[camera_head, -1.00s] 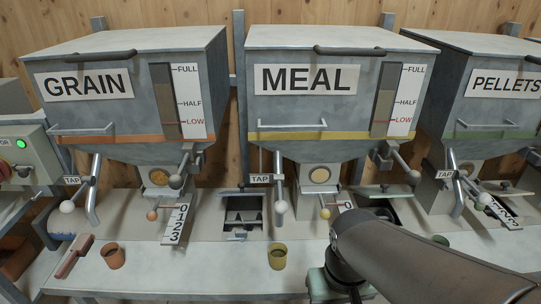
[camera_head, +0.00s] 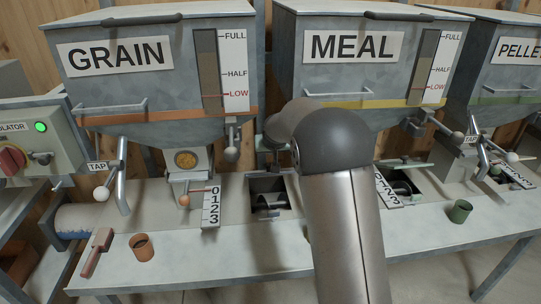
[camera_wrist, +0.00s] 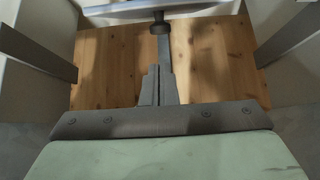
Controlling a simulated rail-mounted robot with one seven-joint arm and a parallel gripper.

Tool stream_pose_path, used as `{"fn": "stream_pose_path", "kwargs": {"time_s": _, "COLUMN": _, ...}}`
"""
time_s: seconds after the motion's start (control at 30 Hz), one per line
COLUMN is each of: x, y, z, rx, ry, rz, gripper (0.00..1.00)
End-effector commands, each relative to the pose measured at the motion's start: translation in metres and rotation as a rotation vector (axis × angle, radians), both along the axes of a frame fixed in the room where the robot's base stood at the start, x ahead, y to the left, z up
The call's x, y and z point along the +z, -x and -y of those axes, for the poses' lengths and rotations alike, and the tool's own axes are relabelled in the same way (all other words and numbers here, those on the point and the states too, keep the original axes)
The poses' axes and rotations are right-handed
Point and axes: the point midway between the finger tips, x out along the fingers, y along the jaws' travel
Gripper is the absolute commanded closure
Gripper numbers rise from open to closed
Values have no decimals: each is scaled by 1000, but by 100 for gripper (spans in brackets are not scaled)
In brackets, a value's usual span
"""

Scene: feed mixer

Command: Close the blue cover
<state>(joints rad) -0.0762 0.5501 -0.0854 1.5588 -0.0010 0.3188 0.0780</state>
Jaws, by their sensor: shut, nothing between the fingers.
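In the wrist view, my gripper (camera_wrist: 158,86) is shut and empty, its grey fingers side by side. A pale blue-grey edge (camera_wrist: 125,14) crosses the top of that view. A dark knob on a stem shows under it, beyond the fingertips; whether the fingers touch it I cannot tell. I cannot tell for sure whether this edge is the blue cover. In the head view, the hatch (camera_head: 268,202) between the GRAIN and MEAL hoppers is open, with dark parts inside. My arm's bend hides my gripper there. No clearly blue cover shows.
The GRAIN hopper (camera_head: 150,85) and MEAL hopper (camera_head: 350,80) flank the hatch. A green cover (camera_head: 403,162) stands at another open hatch on the right.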

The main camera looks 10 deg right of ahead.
Motion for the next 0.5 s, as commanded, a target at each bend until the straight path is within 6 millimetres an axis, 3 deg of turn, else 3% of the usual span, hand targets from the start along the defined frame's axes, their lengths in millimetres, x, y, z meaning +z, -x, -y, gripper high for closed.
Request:
{"fn": "stream_pose_path", "kwargs": {"time_s": 0.3, "x": -44, "y": -37, "z": 2, "rx": -1, "ry": -1, "rz": -4, "gripper": 100}}
{"fn": "stream_pose_path", "kwargs": {"time_s": 0.5, "x": -61, "y": -52, "z": 3, "rx": -1, "ry": -1, "rz": -3, "gripper": 100}}
